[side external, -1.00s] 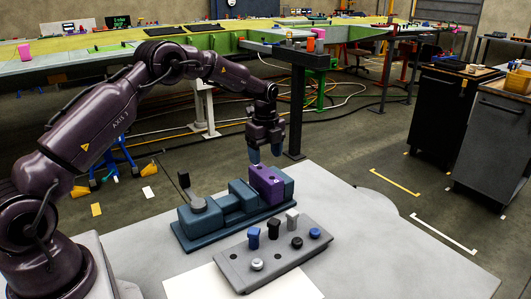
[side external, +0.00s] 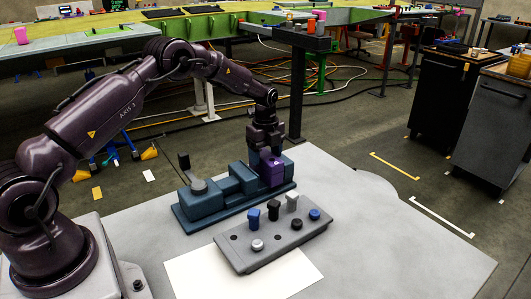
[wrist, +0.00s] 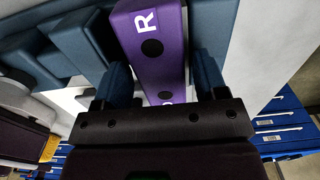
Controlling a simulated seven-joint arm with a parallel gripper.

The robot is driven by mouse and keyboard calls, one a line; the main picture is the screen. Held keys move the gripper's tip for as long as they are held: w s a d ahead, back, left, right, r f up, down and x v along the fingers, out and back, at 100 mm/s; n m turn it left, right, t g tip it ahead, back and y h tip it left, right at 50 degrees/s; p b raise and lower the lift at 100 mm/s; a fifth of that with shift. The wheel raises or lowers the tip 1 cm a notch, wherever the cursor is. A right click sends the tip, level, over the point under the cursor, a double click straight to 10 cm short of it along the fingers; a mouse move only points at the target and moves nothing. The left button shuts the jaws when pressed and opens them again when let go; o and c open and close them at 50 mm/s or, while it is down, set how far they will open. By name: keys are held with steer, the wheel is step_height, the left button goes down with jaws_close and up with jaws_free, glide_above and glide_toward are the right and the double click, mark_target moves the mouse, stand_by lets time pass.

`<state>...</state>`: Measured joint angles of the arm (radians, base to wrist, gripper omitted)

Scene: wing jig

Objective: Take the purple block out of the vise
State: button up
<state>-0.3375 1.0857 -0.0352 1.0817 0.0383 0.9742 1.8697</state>
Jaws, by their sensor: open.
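The purple block (side external: 272,174) sits in the blue-grey vise (side external: 204,203), at the end away from the handle. My gripper (side external: 264,155) is down over the block, pointing downward, and hides part of its top. In the wrist view, the purple block (wrist: 160,55) lies between my two blue fingers, one on each side. A dark hole and a white letter R show on its top face. The fingers are open, with a narrow gap visible beside the block. The fingertips are partly hidden, so I cannot tell how deep they reach.
A grey panel (side external: 238,257) with several blue, black and white knobs and pegs stands in front of the vise. A white sheet (side external: 200,272) lies under its near side. The vise handle (side external: 184,162) stands up at left. The table's right side is clear.

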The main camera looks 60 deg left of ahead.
mark_target(263, 156)
steer(key=c, duration=0.9)
steer(key=shift+c, duration=0.2)
steer(key=shift+s+r, duration=0.1)
steer(key=shift+s+r, duration=0.15)
steer(key=shift+s, duration=0.2)
steer(key=shift+r, duration=3.1)
